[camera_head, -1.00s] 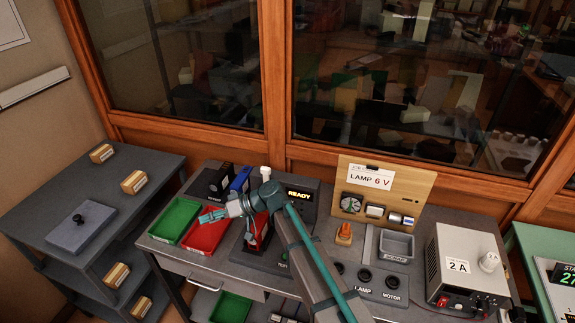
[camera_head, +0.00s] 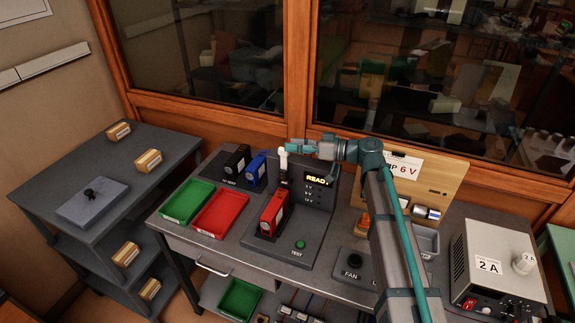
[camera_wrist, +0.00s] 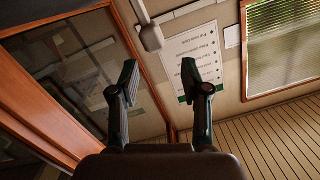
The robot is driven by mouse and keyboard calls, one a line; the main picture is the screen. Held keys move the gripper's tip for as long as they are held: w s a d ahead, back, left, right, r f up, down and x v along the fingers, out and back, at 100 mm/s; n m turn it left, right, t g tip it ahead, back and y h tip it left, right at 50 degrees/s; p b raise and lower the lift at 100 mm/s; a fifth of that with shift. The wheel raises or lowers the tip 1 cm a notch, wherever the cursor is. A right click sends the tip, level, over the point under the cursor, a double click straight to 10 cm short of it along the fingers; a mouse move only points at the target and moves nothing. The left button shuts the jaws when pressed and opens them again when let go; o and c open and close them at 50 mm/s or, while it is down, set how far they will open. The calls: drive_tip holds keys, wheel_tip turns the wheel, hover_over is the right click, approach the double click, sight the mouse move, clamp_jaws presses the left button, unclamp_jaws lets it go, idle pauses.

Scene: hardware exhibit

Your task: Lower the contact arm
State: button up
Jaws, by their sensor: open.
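The tester (camera_head: 312,212) stands on the bench with a lit display, a green TEST button and a red pack (camera_head: 273,212) seated in it. Its contact arm (camera_head: 283,165) stands raised, a white-topped upright above the pack. My gripper (camera_head: 291,147) is open, reaching horizontally from the right, with its fingertips close to the white top. In the wrist view the open fingers (camera_wrist: 158,80) have nothing between them. A pale bar with a block end, probably the contact arm's top (camera_wrist: 150,36), shows beyond the tips; I cannot tell if it touches.
Green (camera_head: 188,200) and red (camera_head: 220,212) trays lie left of the tester. Black (camera_head: 236,160) and blue (camera_head: 256,168) packs stand behind the trays. A wooden panel (camera_head: 440,180) and a power supply (camera_head: 497,262) stand to the right. The window wall is close behind.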

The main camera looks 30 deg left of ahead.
sight(283, 154)
drive_tip(key=d+f+n+t+y+b, duration=0.1)
drive_tip(key=d+f+n+b, duration=0.2)
drive_tip(key=d+b, duration=0.25)
drive_tip(key=a+p, duration=0.1)
drive_tip(key=a, duration=0.1)
drive_tip(key=a+p, duration=0.1)
drive_tip(key=a, duration=0.2)
drive_tip(key=s+a+p, duration=0.1)
drive_tip(key=a, duration=0.1)
drive_tip(key=shift+a+r+p, duration=0.15)
drive_tip(key=shift+a+p, duration=0.2)
drive_tip(key=shift+p, duration=0.05)
drive_tip(key=shift+s+a, duration=0.1)
drive_tip(key=shift+a, duration=0.65)
clamp_jaws()
